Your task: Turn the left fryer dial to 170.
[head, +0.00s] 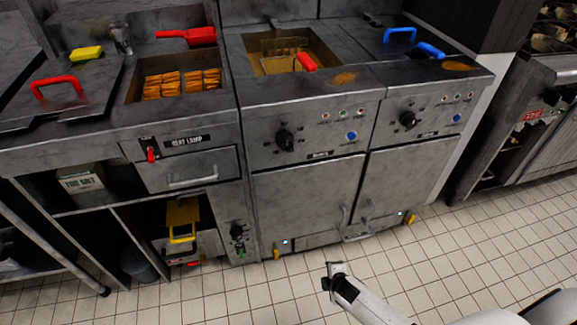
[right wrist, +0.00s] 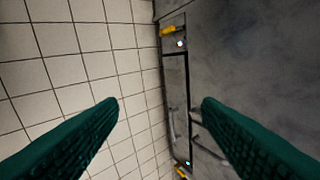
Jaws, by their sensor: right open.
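The left fryer dial (head: 286,140) is a black knob on the grey front panel of the left fryer (head: 305,115). Its scale is too small to read. My right gripper (head: 334,275) is low in front of the fryers, below and to the right of the dial and apart from it. In the right wrist view its two green fingers (right wrist: 160,104) are spread apart with nothing between them; floor tiles and the fryer cabinet's lower front show behind them. The dial is not in the right wrist view. My left gripper is not in view.
The right fryer (head: 420,105) has a similar dial (head: 408,120). A red-handled basket (head: 306,62) sits in the left fryer's vat. A heat lamp switch (head: 151,152) is to the left. Door handles (head: 345,216) stick out below. The tiled floor (head: 230,300) in front is clear.

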